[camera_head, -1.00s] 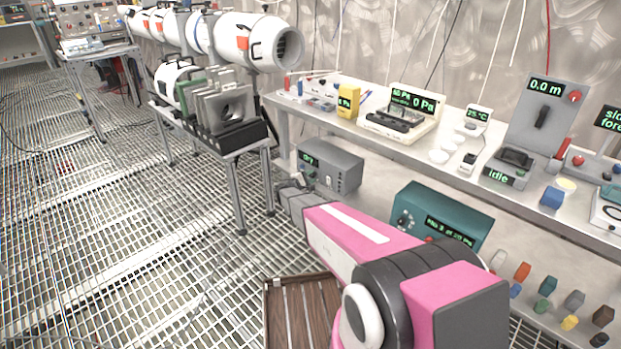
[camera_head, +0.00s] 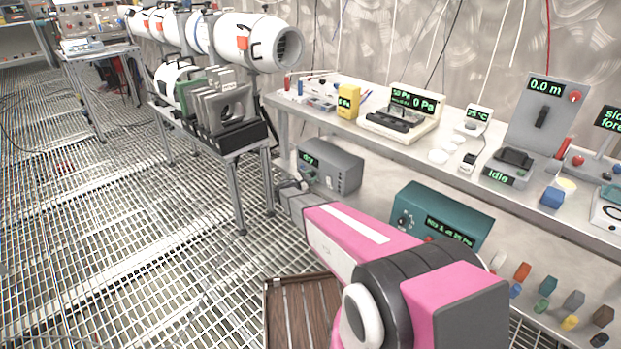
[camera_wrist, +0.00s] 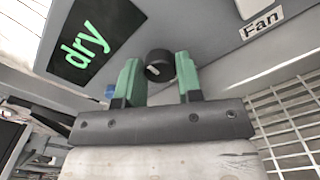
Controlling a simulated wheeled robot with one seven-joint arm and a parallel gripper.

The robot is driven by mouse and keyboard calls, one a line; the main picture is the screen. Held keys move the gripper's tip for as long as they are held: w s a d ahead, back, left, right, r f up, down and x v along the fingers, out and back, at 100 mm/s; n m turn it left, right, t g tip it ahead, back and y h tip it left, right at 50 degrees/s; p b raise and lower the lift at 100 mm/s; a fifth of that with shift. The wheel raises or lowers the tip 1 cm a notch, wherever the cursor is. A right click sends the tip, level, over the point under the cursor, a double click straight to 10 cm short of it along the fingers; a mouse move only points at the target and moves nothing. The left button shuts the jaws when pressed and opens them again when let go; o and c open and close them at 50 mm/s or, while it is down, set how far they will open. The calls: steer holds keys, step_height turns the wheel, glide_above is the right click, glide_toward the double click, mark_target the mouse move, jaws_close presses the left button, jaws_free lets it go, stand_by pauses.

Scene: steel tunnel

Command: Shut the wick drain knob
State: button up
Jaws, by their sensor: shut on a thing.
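The grey box with a "dry" display (camera_head: 345,168) stands below the long bench. A round black knob (camera_wrist: 158,66) with a pale pointer mark is on its face in the wrist view, beside the green "dry" display (camera_wrist: 88,38). I can read no label for this knob. My gripper (camera_wrist: 159,72) has its two green fingers on either side of the knob, shut on it. In the head view my gripper (camera_head: 301,186) reaches the lower left front of the box, and the knob is hidden there.
A "Fan" label (camera_wrist: 262,22) is on the box's face to the right of the knob. A teal box (camera_head: 445,212) stands to the right of my arm. A table with grey plates (camera_head: 222,105) stands close on the left. The grating floor is open farther left.

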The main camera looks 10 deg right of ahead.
stand_by(0.3)
steer(key=o, duration=0.9)
steer(key=shift+s+a, duration=0.1)
steer(key=v, duration=1)
steer(key=shift+s+a, duration=0.15)
steer(key=shift+a, duration=0.1)
steer(key=shift+s+d, duration=0.1)
steer(key=s+d+r+m+g+y, duration=0.2)
steer(key=s+d+m+g, duration=0.3)
steer(key=s, duration=0.3)
steer(key=s+d+r+m+g+y, duration=0.2)
steer(key=s+d+m+g+y, duration=0.1)
steer(key=s+d+m, duration=0.4)
steer(key=s+a+r+m+g+y, duration=0.1)
steer(key=s+r+m+y, duration=0.1)
steer(key=s, duration=0.3)
steer(key=s+a+r+m+y, duration=0.1)
steer(key=s+r+m+y, duration=0.1)
steer(key=s+y, duration=0.2)
steer(key=s+a+r+m+g+y, duration=0.1)
steer(key=s+r+m+y, duration=0.1)
steer(key=s, duration=0.4)
steer(key=shift+s+a+r+m+g+y, duration=0.1)
steer(key=shift+s+r+m+g+y, duration=0.15)
steer(key=shift+y, duration=0.55)
